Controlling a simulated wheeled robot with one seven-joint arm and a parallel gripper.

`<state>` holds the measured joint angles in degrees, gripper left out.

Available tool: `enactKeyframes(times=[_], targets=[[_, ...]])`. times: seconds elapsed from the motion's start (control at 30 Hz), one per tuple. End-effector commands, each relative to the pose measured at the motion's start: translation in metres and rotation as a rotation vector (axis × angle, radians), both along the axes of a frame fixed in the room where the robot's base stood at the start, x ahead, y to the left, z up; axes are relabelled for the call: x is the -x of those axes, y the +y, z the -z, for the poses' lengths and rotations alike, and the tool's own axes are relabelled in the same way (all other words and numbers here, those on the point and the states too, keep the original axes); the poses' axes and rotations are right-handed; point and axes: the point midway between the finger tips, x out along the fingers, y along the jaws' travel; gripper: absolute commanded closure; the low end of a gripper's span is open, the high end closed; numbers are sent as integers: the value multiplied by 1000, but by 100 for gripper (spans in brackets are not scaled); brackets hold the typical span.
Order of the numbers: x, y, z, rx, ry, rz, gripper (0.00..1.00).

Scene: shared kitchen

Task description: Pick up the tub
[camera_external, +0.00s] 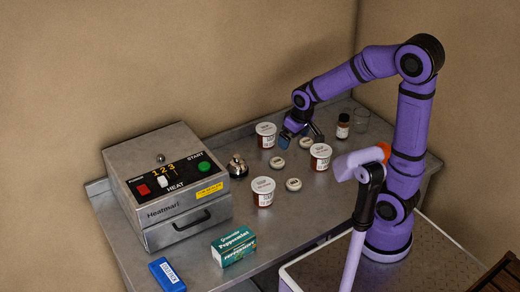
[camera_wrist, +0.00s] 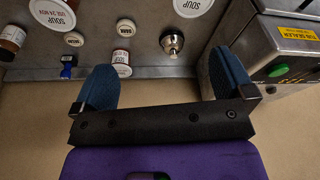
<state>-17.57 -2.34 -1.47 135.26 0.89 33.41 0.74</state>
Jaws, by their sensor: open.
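Three white-lidded soup tubs with red-brown sides stand on the steel counter; I cannot tell which one the task means. The rear tub (camera_external: 266,135) is just left of my gripper (camera_external: 302,136), the right tub (camera_external: 320,157) is in front of it, and the front tub (camera_external: 263,192) is nearer the camera. In the wrist view, the rear tub (camera_wrist: 123,57) shows small beyond and between my open, empty fingers (camera_wrist: 163,64). The lids of the right tub (camera_wrist: 52,13) and front tub (camera_wrist: 192,5) are cut off by the top edge.
Small white discs (camera_external: 277,162) lie among the tubs. A bell (camera_external: 238,166) and the heat sealer (camera_external: 170,195) are left. A peppermint box (camera_external: 233,247) and blue box (camera_external: 167,274) are in front.

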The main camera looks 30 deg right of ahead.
Motion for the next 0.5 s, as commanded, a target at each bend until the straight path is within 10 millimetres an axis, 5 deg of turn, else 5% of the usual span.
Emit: enactKeyframes(times=[0.3,0.5], targets=[[-32,57,86,34,78,-94,0],[-39,77,122,49,103,-128,0]])
